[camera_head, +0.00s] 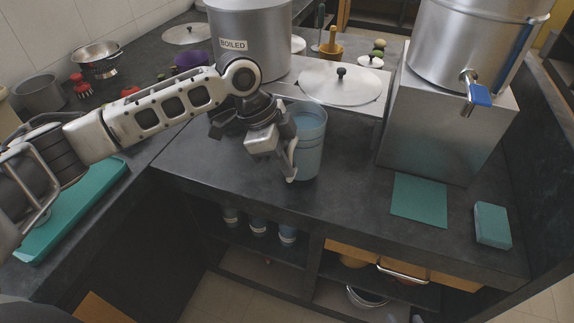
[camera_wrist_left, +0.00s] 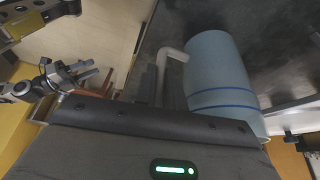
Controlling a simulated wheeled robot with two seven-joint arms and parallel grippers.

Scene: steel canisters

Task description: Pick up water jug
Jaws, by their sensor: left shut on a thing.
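The water jug (camera_head: 310,135) is a tall, pale blue, open-topped jug on the dark counter, in front of the steel canister marked BOILED. It looks upright, and blue liquid shows inside. My left gripper (camera_head: 274,142) is at the jug's near left side, shut on its pale handle. The exact finger contact is partly hidden.
The BOILED canister (camera_head: 250,60) and a round lid (camera_head: 340,84) are close behind the jug. A steel canister with a blue-handled tap (camera_head: 478,95) stands on a metal box (camera_head: 435,140) at right. A teal mat (camera_head: 419,199) and sponge (camera_head: 492,225) lie on the counter's front right.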

